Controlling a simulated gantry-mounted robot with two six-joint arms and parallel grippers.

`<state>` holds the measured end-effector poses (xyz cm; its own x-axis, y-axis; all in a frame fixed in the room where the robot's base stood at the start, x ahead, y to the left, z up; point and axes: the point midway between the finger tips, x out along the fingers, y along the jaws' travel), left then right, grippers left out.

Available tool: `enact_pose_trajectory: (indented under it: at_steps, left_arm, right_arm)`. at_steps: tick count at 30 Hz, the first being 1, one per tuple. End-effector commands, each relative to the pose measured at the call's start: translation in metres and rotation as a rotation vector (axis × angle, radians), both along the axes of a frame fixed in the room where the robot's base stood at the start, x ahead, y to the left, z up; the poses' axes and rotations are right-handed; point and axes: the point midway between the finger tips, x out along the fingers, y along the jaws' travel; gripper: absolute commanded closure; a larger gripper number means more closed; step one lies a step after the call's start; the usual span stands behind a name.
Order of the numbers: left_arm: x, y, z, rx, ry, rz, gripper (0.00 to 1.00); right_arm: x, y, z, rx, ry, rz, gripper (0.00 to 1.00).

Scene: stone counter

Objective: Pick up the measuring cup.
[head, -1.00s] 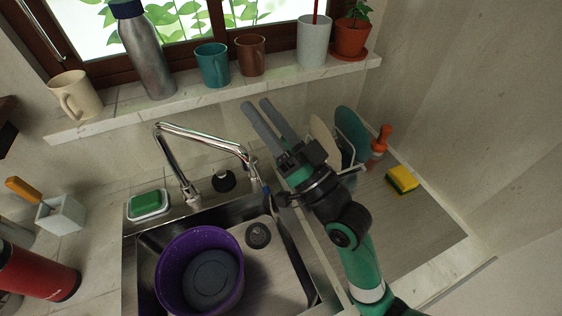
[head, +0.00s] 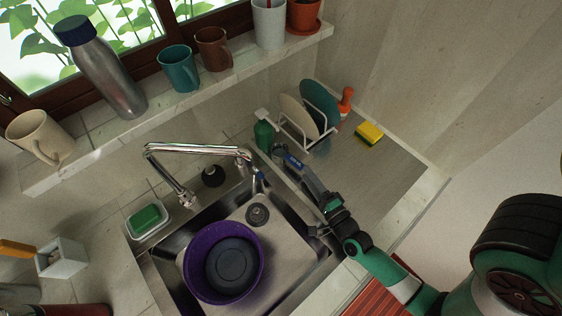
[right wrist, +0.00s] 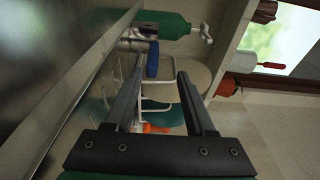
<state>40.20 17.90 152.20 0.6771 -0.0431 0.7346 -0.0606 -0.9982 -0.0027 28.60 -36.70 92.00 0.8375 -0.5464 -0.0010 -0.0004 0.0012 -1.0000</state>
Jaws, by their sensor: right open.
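I cannot make out a measuring cup for certain in either view. My right gripper (head: 283,155) reaches in from the lower right in the head view, over the sink's right rim and close to the dish rack (head: 303,135). In the right wrist view its two fingers (right wrist: 164,75) are apart with nothing held between them. Beyond them show the rack's white wires and a green bottle (right wrist: 165,24). My left gripper is not in view.
A purple bowl (head: 250,282) sits in the sink. The faucet (head: 200,149) stands behind it. Mugs, including a teal one (head: 179,68), line the windowsill. A sponge (head: 369,132) lies on the drainboard, which has free room. A red striped item (head: 375,292) lies at front.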

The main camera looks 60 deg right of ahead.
Motion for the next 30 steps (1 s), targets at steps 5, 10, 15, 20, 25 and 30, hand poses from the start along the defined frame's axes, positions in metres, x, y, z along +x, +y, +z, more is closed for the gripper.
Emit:
enact_pose_trajectory:
  at_steps: [5,10,15,20,25,30]
  left_arm:
    - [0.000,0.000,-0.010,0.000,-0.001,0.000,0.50]
    - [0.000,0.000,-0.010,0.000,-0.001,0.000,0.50]
    - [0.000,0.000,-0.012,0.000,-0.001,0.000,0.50]
    - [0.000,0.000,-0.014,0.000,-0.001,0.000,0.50]
    - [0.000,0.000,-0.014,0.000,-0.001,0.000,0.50]
    - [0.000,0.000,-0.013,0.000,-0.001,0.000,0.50]
  right_arm:
    - [0.016,-0.011,-0.013,0.000,-0.002,0.000,0.45]
    - [0.022,-0.014,-0.012,0.000,0.000,0.001,0.45]
    - [0.037,-0.023,-0.012,-0.002,-0.003,0.001,0.45]
    - [0.058,-0.038,-0.012,-0.002,-0.003,0.000,0.45]
    - [0.064,-0.041,-0.012,-0.001,0.000,0.002,0.45]
    - [0.064,-0.041,-0.012,-0.001,0.000,0.002,0.54]
